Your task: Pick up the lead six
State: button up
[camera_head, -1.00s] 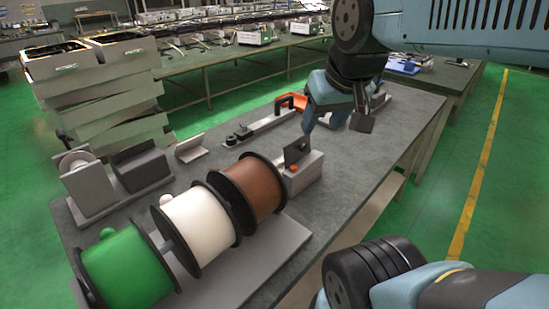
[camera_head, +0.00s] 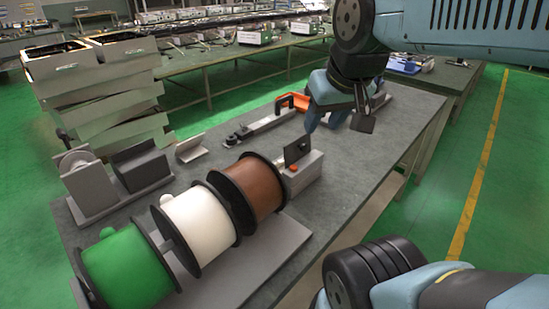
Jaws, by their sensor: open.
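My gripper (camera_head: 336,121) is open with its fingers spread above the far right part of the grey workbench (camera_head: 385,150). Nothing shows between the fingers. I cannot make out any lead, or which one is lead six. The arm covers part of the bench behind the gripper. A red-orange tray (camera_head: 301,97) lies partly hidden just left of and behind the gripper.
Spools of green (camera_head: 128,268), white (camera_head: 200,228) and brown (camera_head: 257,188) stand at the front left. A small machine with an upright dark plate (camera_head: 297,150) is near the gripper. A long grey fixture (camera_head: 265,124) lies behind it. The bench's right side is clear.

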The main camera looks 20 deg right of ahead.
aim_at(280, 162)
jog(key=z, duration=0.05)
jog(key=k, duration=0.5)
jog(key=u, duration=1.5)
jog(key=k, duration=0.85)
jog(key=z, duration=1.15)
jog(key=i, duration=1)
jog(key=u, duration=0.1)
